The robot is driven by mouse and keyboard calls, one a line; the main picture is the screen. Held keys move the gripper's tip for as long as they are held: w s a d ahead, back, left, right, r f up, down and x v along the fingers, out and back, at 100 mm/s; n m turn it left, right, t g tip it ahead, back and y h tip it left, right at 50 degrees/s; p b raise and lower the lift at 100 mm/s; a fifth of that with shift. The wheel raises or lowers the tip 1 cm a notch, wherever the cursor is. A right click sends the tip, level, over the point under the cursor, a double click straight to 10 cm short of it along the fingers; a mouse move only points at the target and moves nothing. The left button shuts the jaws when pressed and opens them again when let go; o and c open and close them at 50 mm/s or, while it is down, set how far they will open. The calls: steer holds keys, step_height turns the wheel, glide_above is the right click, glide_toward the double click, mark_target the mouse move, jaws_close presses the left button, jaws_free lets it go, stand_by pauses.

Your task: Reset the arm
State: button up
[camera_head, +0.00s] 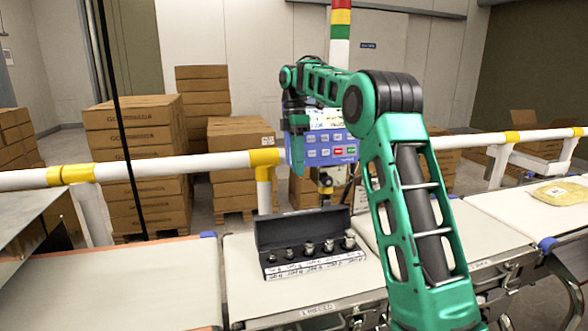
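My arm, green and dark grey, rises from the lower right. It bends at a dark elbow and reaches left toward the control panel (325,148). Its wrist hangs downward at the end. My gripper (297,168) is small and seen against the panel's left side and the white rail. It is above and behind the open black case in this view. Its fingers are too small and dark to tell whether they are open or shut. I see nothing clearly held in it.
An open black case (283,231) with several metal weights stands on the middle belt (285,292). A yellow bag (560,193) lies on the right belt. A white rail (215,162) with yellow joints runs behind the belts. Stacked cartons (135,150) stand beyond. The left belt (140,285) is clear.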

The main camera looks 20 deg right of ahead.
steer(key=shift+s, duration=0.1)
steer(key=s+d+f+m+t, duration=0.1)
steer(key=s+d+m, duration=0.1)
steer(key=s+m, duration=0.75)
steer(key=s+d+f+m, duration=0.1)
steer(key=s+m, duration=0.3)
steer(key=s, duration=1)
steer(key=s+f+m, duration=0.4)
steer(key=s+f, duration=0.1)
steer(key=s, duration=0.6)
steer(key=s+f+m+t, duration=0.1)
steer(key=s+f+m, duration=0.4)
steer(key=s, duration=0.6)
steer(key=shift+s+f, duration=0.35)
steer(key=shift+f, duration=0.45)
steer(key=shift+d, duration=0.2)
